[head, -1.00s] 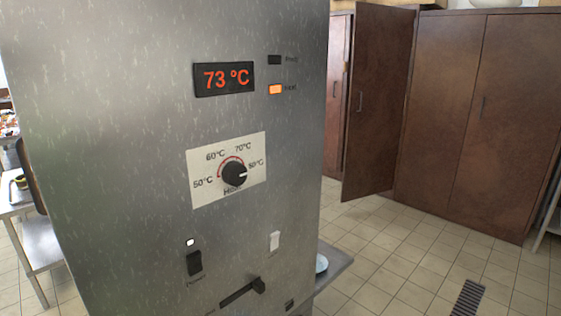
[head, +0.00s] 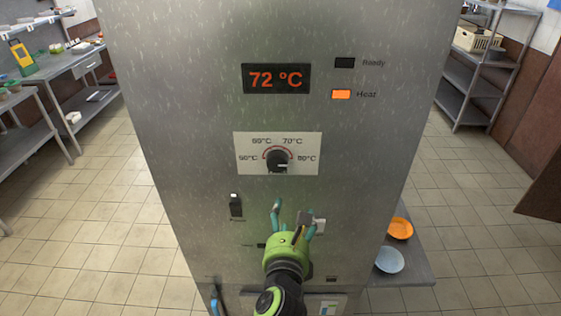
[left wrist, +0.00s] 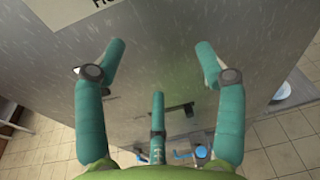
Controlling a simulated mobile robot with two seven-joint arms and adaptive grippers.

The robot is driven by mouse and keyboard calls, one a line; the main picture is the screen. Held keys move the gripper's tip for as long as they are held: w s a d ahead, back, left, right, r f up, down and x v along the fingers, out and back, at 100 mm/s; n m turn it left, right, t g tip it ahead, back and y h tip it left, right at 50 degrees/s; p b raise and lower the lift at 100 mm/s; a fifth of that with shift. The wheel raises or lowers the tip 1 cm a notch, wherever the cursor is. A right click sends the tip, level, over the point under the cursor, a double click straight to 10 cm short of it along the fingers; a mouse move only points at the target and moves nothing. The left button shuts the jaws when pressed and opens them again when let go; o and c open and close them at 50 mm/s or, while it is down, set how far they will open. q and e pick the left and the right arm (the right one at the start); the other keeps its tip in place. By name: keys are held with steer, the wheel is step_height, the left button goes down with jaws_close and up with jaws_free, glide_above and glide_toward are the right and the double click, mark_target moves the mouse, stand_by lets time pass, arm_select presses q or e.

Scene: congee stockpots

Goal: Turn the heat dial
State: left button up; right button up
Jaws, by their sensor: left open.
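The heat dial (head: 277,161) is a round black knob with a white pointer mark, on a white plate marked 50 to 80 °C on the grey metal cabinet front (head: 190,130). In the head view its mark points right, toward 80 °C. My left gripper (head: 293,212) is below the dial, in front of the cabinet, with its teal fingers spread and nothing between them. In the left wrist view the open fingers (left wrist: 160,62) face the panel; only the lower edge of the dial plate (left wrist: 105,4) shows at the top. My right gripper is not in view.
A red display (head: 276,79) reads 72 °C; the orange Heat lamp (head: 341,94) is lit and the Ready lamp (head: 345,62) is dark. A black switch (head: 236,206) sits lower left. A side shelf (head: 410,270) holds an orange plate (head: 400,228) and a pale blue plate (head: 389,260).

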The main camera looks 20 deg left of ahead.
arm_select(q)
steer(key=m+t+y+p, duration=0.1)
steer(key=y, duration=0.1)
glide_toward(277, 162)
steer(key=x, duration=0.2)
steer(key=shift+a+p+x, duration=0.25)
steer(key=shift+p+x, duration=0.2)
steer(key=shift+x, duration=0.65)
steer(key=x, duration=0.1)
steer(key=p+x, duration=0.1)
steer(key=x, duration=0.1)
steer(key=shift+w+d+f, duration=0.1)
steer(key=shift+w+d, duration=0.05)
steer(key=shift+w, duration=0.2)
steer(key=shift+w+f, duration=0.1)
steer(key=shift+w, duration=0.3)
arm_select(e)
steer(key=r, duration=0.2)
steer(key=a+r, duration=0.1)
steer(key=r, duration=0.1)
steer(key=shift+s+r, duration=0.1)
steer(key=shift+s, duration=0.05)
arm_select(q)
steer(key=shift+c, duration=0.4)
steer(key=c, duration=1)
